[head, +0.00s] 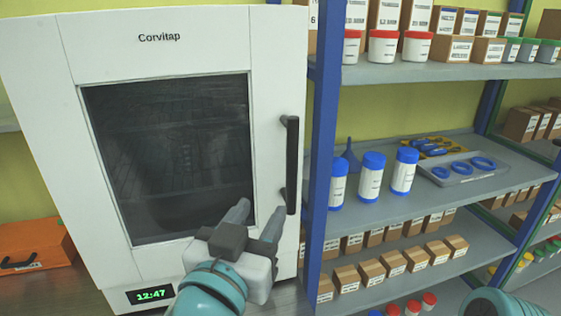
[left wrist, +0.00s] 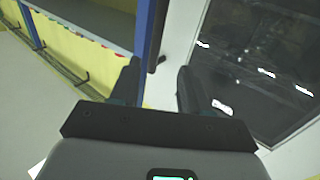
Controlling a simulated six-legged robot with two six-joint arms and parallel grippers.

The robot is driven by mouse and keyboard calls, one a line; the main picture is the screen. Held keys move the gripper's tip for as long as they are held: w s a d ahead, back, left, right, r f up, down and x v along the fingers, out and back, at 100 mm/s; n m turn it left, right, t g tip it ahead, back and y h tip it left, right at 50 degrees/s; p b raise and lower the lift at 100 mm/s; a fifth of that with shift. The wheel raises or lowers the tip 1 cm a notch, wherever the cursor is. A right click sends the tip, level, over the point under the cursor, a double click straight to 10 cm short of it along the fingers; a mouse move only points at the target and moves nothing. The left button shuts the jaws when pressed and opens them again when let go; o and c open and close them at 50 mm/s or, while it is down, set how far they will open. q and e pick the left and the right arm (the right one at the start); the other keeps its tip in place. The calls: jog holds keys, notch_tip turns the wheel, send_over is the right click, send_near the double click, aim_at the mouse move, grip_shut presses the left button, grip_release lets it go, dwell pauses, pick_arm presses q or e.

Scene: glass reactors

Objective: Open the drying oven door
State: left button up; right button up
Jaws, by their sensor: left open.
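The white drying oven (head: 160,55), marked Corvitap, stands at the left in the head view. Its door, with a dark window (head: 170,150), looks shut. The black vertical door handle (head: 292,160) is on the door's right side. My left gripper (head: 257,213) is open and empty, in front of the door's lower right part, just left of and below the handle. In the left wrist view the handle (left wrist: 157,42) lies ahead of the gripper (left wrist: 158,75), between the lines of its two fingers; I see no contact. My right gripper is not in view.
A blue shelf post (head: 323,150) stands close to the right of the oven. The shelves (head: 440,205) hold blue-capped bottles (head: 371,176) and boxes. An orange case (head: 35,247) lies left of the oven. A green clock display (head: 150,295) shows below the door window.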

aim_at(289, 168)
pick_arm(q)
jog(key=x, duration=0.5)
jog(key=p+x, duration=0.1)
jog(key=x, duration=1)
jog(key=shift+s+d+f+p, duration=0.1)
jog(key=shift+d+f+p, duration=0.1)
jog(key=shift+d+p, duration=0.2)
jog(key=shift+a, duration=0.3)
jog(key=shift+d, duration=0.15)
jog(key=shift+c, duration=0.6)
jog(key=shift+d, duration=0.1)
jog(key=c, duration=0.6)
grip_shut()
